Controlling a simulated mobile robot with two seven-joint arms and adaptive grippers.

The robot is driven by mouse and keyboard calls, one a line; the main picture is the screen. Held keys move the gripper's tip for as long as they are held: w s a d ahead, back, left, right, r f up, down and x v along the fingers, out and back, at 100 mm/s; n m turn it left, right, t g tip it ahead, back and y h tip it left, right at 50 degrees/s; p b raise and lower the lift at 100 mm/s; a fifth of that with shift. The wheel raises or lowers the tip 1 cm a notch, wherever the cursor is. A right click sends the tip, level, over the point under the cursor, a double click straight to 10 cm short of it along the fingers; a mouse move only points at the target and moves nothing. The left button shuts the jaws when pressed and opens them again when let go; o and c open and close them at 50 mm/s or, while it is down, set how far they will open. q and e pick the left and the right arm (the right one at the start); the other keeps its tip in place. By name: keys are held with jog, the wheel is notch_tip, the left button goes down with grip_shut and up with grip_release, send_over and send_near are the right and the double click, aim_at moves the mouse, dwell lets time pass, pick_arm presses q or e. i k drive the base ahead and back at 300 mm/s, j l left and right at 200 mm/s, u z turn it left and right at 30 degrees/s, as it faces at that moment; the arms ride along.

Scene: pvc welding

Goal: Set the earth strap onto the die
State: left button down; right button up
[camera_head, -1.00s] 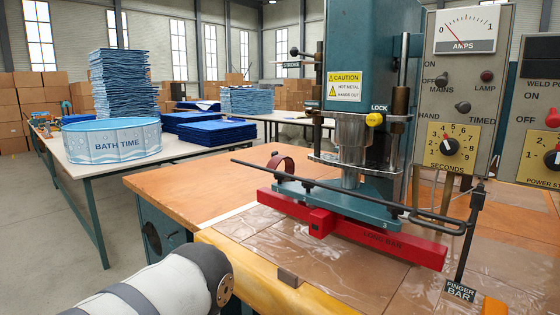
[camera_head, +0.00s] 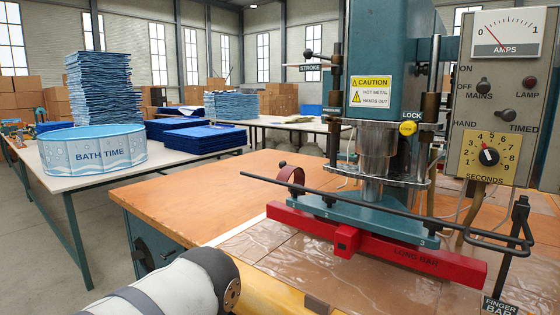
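The welding press has a teal base plate (camera_head: 350,222) with a red bar marked LONG BAR (camera_head: 415,254) beneath it, resting low over clear sheeting on the bench. This bar appears to be the die. A dark red curved band (camera_head: 291,177) stands at the left end of the plate, with a dark knob beside it; it may be the earth strap, but I cannot tell for sure. Part of my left arm shows at the lower left, but its gripper is out of frame. My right gripper is not in view.
A black finger bar rod (camera_head: 400,210) runs across the front of the press to a post at right. The orange bench top (camera_head: 190,205) is clear at left. A BATH TIME pool (camera_head: 97,150) and blue stacks (camera_head: 105,90) stand on a table behind.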

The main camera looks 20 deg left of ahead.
aim_at(286, 170)
jog(key=j+z, duration=0.2)
jog(key=j, duration=0.6)
jog(key=j+z, duration=0.25)
jog(key=j, duration=0.5)
jog(key=j+z, duration=0.2)
jog(key=j, duration=0.6)
jog(key=k, duration=0.05)
